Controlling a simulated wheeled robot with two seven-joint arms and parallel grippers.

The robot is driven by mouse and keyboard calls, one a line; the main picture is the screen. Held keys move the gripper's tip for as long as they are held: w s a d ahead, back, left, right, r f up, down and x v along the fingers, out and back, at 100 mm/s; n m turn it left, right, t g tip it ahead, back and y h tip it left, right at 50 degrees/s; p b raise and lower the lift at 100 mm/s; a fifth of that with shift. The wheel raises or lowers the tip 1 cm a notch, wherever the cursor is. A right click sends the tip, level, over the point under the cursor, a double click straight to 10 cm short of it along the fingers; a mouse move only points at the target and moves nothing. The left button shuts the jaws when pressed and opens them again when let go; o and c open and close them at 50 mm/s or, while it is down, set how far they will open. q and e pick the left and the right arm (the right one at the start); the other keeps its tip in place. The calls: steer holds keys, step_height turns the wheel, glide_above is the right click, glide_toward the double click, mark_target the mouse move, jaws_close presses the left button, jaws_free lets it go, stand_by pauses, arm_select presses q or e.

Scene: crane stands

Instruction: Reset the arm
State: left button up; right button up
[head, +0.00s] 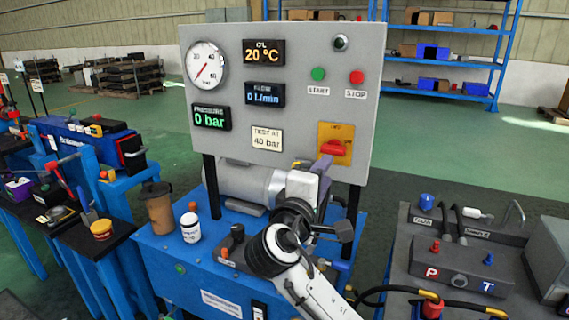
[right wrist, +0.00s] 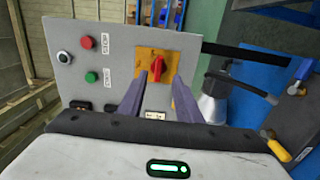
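My right arm (head: 312,290) reaches up from the bottom of the head view to the front of a grey control panel (head: 290,120). My right gripper (head: 323,168) is beside a red rotary knob (head: 333,147) on a yellow plate (head: 342,132). In the right wrist view the two purple fingers of my right gripper (right wrist: 155,95) are apart, with the red knob (right wrist: 155,69) framed between them. I cannot tell whether they touch the knob. Nothing is held. My left gripper is not in view.
The panel stands on a blue bench (head: 165,255) with a brown cup (head: 159,208) and a white jar (head: 190,227). The panel has a green button (head: 318,74) and a red button (head: 357,77). A dark table with hydraulic fittings (head: 455,270) stands at right.

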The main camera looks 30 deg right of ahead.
steer(key=s+a+f+y, duration=0.2)
steer(key=a+f+y, duration=0.1)
steer(key=f, duration=0.7)
steer(key=s+a+f+n+y, duration=0.1)
steer(key=s+a+f+y, duration=0.2)
steer(key=f, duration=0.6)
steer(key=s+a+f+y, duration=0.1)
steer(key=a+f+y, duration=0.25)
steer(key=f, duration=0.65)
steer(key=s+a+f+m+g+y, duration=0.1)
steer(key=s+a+f+m+y, duration=0.2)
steer(key=s+f, duration=0.4)
steer(key=s+a+f+m+g+y, duration=0.2)
steer(key=s+f, duration=0.5)
steer(key=s, duration=0.7)
steer(key=shift+a+f+m+y, duration=0.15)
steer(key=shift+a+m+y, duration=0.7)
steer(key=shift+a+m, duration=0.25)
steer(key=shift+s, duration=0.1)
